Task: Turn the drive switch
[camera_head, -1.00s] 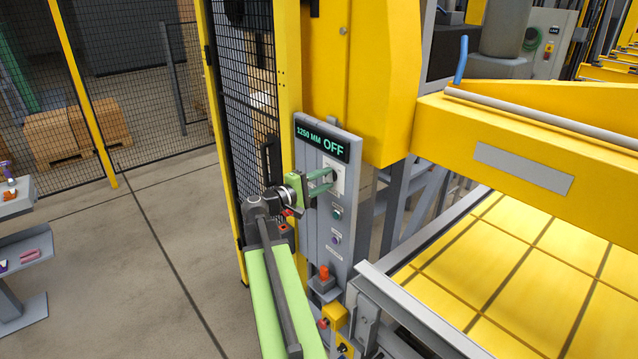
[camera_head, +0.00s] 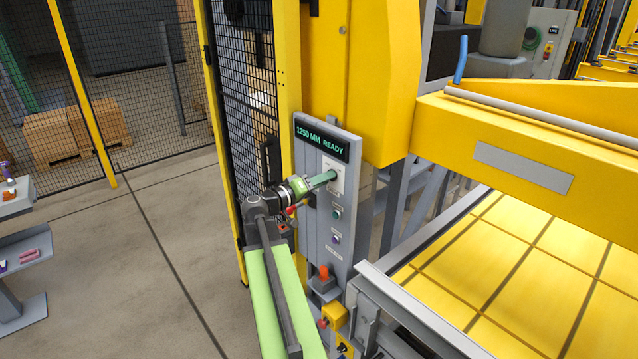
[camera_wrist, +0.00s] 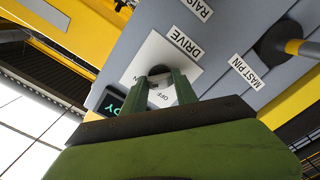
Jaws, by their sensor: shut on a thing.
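The drive switch (camera_wrist: 160,78) is a dark round knob on a white plate (camera_wrist: 185,62) labelled DRIVE, with OFF marked near it. The plate also shows on the grey control panel in the head view (camera_head: 338,168). My gripper (camera_head: 331,177) reaches the plate from the left and hides most of the switch there. In the wrist view its two green fingers (camera_wrist: 160,90) are shut on the switch, one at each side. The panel's display (camera_head: 322,139) reads 1250 MM READY.
Below the switch the panel has small buttons (camera_head: 336,214). A red knob (camera_head: 324,272) sits lower on a grey box. A black knob (camera_wrist: 280,45) labelled MAST PIN shows in the wrist view. A yellow frame (camera_head: 530,150) stands right; open floor (camera_head: 150,270) lies left.

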